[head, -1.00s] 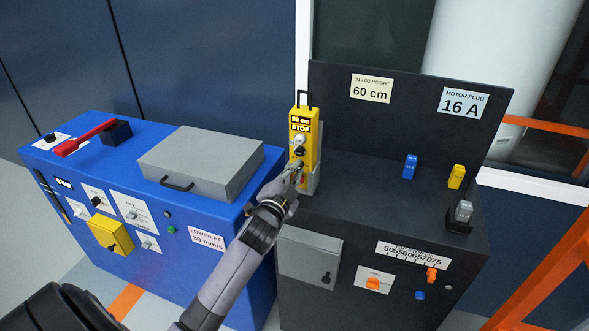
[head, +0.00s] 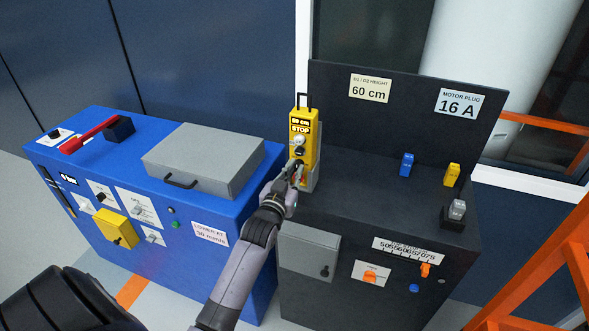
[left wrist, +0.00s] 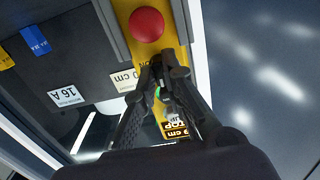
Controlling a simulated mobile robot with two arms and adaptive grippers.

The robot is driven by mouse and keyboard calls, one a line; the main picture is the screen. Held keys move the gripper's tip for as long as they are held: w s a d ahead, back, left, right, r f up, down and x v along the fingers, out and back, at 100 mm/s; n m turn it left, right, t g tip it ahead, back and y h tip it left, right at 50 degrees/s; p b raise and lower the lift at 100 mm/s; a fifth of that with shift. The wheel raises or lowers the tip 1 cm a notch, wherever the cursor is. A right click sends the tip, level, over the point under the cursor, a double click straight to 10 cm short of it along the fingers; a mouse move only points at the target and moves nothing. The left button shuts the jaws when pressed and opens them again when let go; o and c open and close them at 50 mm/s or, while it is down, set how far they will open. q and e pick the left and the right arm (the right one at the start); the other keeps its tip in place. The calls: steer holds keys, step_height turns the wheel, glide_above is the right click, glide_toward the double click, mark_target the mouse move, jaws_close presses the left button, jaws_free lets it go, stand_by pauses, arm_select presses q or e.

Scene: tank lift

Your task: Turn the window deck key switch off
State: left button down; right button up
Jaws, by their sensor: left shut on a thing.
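The yellow control box (head: 303,127) stands upright at the left end of the black deck, beside the window. Its face carries a small display, a STOP label and a white knob (head: 299,139). My left gripper (head: 297,173) reaches its lower face. In the left wrist view, my left gripper (left wrist: 162,62) is shut on a small part, apparently the key switch, between a red button (left wrist: 146,24) and a green button (left wrist: 157,92). The fingers mostly hide this part, so its turned position cannot be told. My right gripper is not in view.
The black deck (head: 350,180) bears blue (head: 407,164), yellow (head: 452,174) and grey (head: 457,210) plugs at its right. A blue cabinet (head: 110,160) with a grey lidded box (head: 205,160) and red lever (head: 92,135) stands at the left. An orange frame (head: 560,260) is at the right.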

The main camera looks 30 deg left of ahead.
arm_select(q)
steer(key=shift+n, duration=0.4)
steer(key=c, duration=2)
jaws_free()
steer(key=shift+o, duration=0.2)
steer(key=v, duration=1.2)
steer(key=shift+f, duration=0.1)
